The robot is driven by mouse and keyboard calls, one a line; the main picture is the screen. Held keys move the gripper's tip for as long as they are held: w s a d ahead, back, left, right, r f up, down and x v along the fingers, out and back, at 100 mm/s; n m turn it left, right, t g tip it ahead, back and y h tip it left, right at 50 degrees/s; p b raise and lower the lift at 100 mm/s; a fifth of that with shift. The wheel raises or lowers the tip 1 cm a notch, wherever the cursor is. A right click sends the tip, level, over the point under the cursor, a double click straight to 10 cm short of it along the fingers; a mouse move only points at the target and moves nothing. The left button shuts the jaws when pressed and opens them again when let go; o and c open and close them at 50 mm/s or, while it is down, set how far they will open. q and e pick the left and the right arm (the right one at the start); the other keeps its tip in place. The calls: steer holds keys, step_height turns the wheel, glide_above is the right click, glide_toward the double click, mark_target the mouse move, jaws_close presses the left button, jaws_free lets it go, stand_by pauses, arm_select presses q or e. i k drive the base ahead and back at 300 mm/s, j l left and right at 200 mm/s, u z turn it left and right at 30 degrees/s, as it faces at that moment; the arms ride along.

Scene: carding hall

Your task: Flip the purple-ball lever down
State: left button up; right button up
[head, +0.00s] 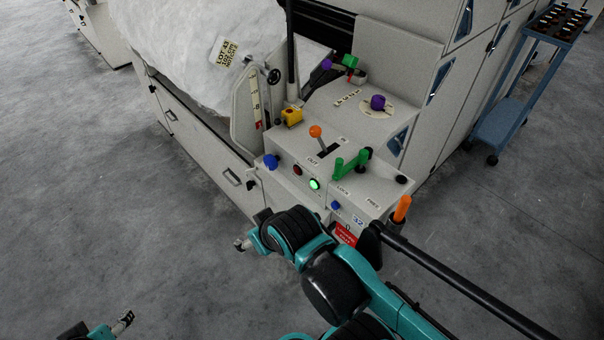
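The purple-ball lever shows its purple ball (327,64) at the back of the machine's control end, beside a green handle (350,61). Its dark arm runs down to the left and is partly hidden. A second purple knob (378,102) sits on a round dial nearer the front. My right gripper (240,244) is left of the control box's front, low in the view and well apart from the lever. My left gripper (126,317) is near the bottom left edge above the floor, far from the machine. Both are too small to tell whether open or shut.
The control box carries an orange-ball lever (316,131), a green handle (350,163), a yellow switch (292,117) and a blue knob (271,161). A black post (290,50) stands left of the purple-ball lever. A blue trolley (510,110) stands right. Floor at left is clear.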

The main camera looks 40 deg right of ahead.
mark_target(327, 64)
steer(key=l+z, duration=0.25)
steer(key=z, duration=0.2)
steer(key=k+l+z, duration=0.1)
steer(key=l+z, duration=0.15)
steer(key=z, duration=0.2)
steer(key=l+z, duration=0.25)
steer(key=z, duration=0.2)
